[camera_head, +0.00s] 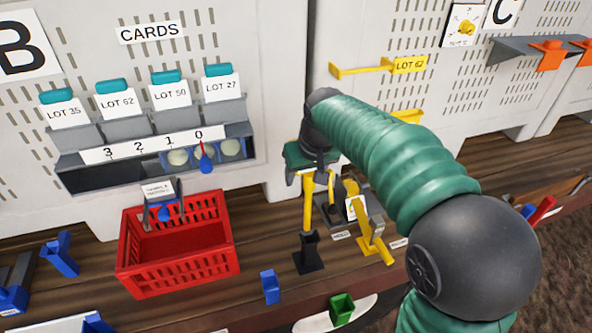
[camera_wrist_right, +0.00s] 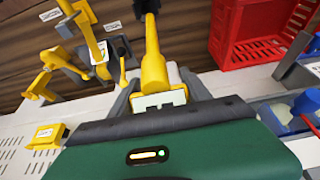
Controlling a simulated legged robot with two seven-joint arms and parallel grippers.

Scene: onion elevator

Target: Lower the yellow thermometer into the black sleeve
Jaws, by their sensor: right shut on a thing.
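The yellow thermometer (camera_head: 307,207) hangs roughly upright in my right gripper (camera_head: 309,172), with its thin end down. In the right wrist view it (camera_wrist_right: 153,72) sits between the fingers of my right gripper (camera_wrist_right: 158,98), which are shut on its wide pale-faced head. The black sleeve (camera_head: 309,254) stands on the wooden bench right below. The thermometer's lower end shows at the sleeve's mouth; I cannot tell whether it is inside or just above or in front. The sleeve shows only partly at the top of the wrist view (camera_wrist_right: 147,6). My left gripper is not in view.
A red basket (camera_head: 180,270) stands to the left of the sleeve. A yellow stand (camera_head: 374,238) and grey holders are close on the right. A blue holder (camera_head: 270,287) and green cup (camera_head: 342,309) are near the front. The panel wall rises behind.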

